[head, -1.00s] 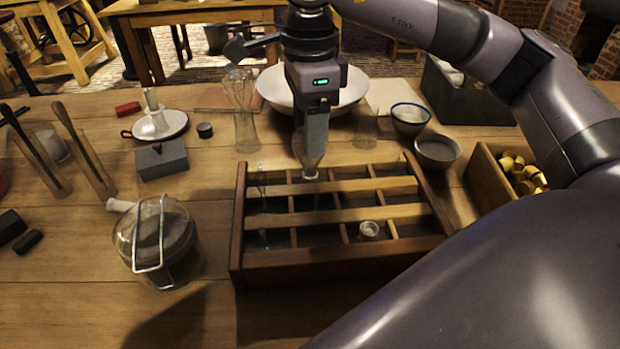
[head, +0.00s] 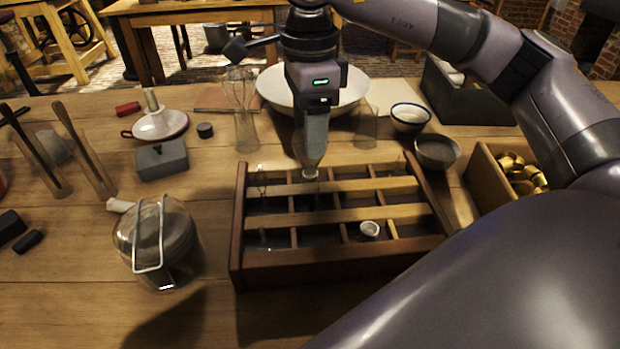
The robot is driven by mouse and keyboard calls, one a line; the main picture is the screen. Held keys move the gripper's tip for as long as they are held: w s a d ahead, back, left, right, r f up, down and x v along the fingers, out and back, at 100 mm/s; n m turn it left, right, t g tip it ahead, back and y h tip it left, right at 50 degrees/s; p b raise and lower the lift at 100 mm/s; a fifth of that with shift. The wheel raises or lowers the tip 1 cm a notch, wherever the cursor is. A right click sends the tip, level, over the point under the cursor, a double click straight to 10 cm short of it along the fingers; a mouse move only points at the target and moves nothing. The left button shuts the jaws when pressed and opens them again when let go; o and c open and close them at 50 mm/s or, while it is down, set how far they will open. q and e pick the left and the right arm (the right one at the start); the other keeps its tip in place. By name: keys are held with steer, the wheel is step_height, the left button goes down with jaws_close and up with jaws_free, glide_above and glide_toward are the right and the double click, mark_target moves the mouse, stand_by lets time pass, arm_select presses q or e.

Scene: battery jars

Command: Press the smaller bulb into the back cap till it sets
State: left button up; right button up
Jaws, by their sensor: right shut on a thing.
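My right gripper (head: 312,142) points straight down over the back part of the divided wooden rack (head: 335,268). It is shut on the smaller bulb (head: 310,168), whose narrow lower end points down among the rack's back compartments. The fingers hide most of the bulb. A small pale spot shows at its lower end, but I cannot tell whether the bulb sits in the back cap there. A small pale round piece (head: 370,229) stands in a front compartment, apart from the gripper. My left gripper is out of view.
A wide white bowl (head: 268,88) stands behind the gripper, with a tall glass vessel (head: 244,120) to its left. Two small bowls (head: 410,118) (head: 437,151) and a box of brass pieces (head: 490,185) are on the right. A glass jar (head: 160,245) stands front left.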

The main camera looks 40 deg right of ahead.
steer(key=shift+f, duration=0.15)
steer(key=o, duration=1.2)
steer(key=shift+o, duration=0.2)
step_height(320, 180, up, 7)
steer(key=shift+r+p, duration=0.15)
steer(key=shift+p, duration=0.55)
